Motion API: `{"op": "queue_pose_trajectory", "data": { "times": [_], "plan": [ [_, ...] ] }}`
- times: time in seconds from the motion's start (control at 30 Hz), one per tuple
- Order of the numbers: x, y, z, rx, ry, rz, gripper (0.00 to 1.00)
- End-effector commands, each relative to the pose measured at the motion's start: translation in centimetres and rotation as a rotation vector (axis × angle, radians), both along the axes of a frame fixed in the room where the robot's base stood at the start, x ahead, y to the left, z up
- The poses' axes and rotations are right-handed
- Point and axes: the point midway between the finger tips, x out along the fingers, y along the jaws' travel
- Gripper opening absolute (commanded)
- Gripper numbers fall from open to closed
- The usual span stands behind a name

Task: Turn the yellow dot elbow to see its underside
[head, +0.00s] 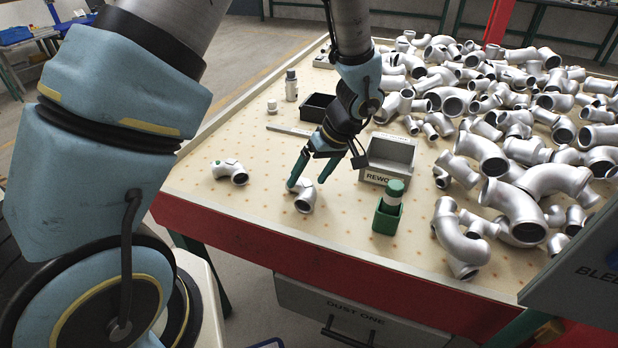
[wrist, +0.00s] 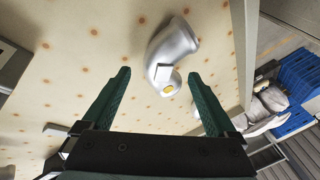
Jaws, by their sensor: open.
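The yellow dot elbow (head: 305,201) is a short silver-grey pipe elbow lying on the speckled tabletop near its front edge. The elbow's underside is hidden against the table.
Another elbow with a green dot (head: 230,172) lies to the left. A grey REWORK bin (head: 388,160) and a green holder (head: 386,220) with a green-and-white cylinder stand to the right. Several castings (head: 480,150) heap at right. The front-left tabletop is mostly clear.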

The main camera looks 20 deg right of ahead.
Motion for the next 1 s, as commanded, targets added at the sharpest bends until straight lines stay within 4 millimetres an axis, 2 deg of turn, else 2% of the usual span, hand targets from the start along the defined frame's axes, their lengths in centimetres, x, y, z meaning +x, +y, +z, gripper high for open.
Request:
{"op": "queue_pose_trajectory", "data": {
  "times": [0.3,0.5,0.7,1.0],
  "plan": [
    [-1.2,-2.2,5.3,-0.007,-0.003,-0.003,0.93],
    [-1.8,-3.1,8.2,-0.005,-0.002,-0.002,0.93],
    [-2.1,-3.5,9.3,-0.002,0.0,-0.003,0.93],
    [-2.1,-3.4,9.3,-0.002,-0.001,-0.002,0.93]
  ]
}}
